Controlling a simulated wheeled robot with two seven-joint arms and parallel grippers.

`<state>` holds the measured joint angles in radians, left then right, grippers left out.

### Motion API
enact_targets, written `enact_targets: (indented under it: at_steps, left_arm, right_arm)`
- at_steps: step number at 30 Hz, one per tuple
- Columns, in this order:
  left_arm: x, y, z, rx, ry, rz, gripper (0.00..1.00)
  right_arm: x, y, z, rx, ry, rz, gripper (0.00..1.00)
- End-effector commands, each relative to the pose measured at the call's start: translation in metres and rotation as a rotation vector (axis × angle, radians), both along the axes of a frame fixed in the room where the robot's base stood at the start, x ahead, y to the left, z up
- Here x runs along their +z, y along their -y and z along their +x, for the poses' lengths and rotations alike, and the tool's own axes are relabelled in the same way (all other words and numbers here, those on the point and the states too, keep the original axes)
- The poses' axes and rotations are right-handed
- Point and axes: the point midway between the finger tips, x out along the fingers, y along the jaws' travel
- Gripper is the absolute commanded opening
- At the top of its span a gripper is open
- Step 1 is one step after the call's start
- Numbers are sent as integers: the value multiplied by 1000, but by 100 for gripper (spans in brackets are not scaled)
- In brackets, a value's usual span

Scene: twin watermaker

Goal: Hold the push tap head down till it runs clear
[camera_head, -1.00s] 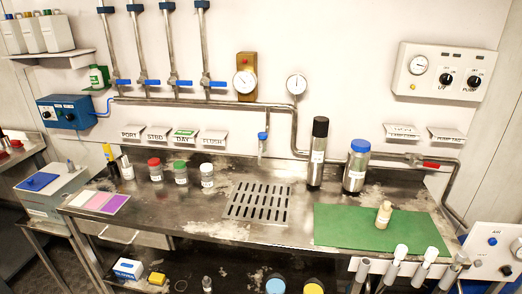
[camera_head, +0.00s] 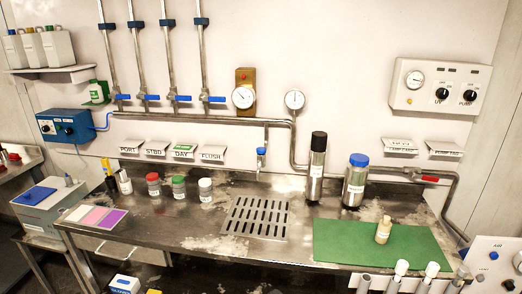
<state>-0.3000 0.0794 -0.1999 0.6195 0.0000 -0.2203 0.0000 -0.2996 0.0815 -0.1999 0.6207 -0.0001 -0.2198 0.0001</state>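The push tap head (camera_head: 262,151) is a small blue cap on a short tap hanging from the steel pipe, against the back wall. It stands above the slotted drain grate (camera_head: 257,217) in the steel bench. Nothing touches the tap head, and I cannot make out any water running from it. Neither of my grippers shows in the head view.
A steel canister with a black lid (camera_head: 317,168) and one with a blue lid (camera_head: 355,181) stand right of the tap. A beige bottle (camera_head: 383,230) stands on the green mat (camera_head: 340,247). Several jars stand left of the grate. The bench around the grate is clear.

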Motion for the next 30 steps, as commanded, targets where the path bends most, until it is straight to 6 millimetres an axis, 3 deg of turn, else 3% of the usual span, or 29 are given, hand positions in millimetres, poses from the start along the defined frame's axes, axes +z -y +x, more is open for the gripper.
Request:
enact_targets:
  at_steps: [2, 21, 30]
  left_arm:
    - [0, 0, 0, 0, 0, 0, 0]
    - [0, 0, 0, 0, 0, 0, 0]
    - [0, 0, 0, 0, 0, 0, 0]
  right_arm:
    - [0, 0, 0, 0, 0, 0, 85]
    - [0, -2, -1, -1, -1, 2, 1]
    - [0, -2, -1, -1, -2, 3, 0]
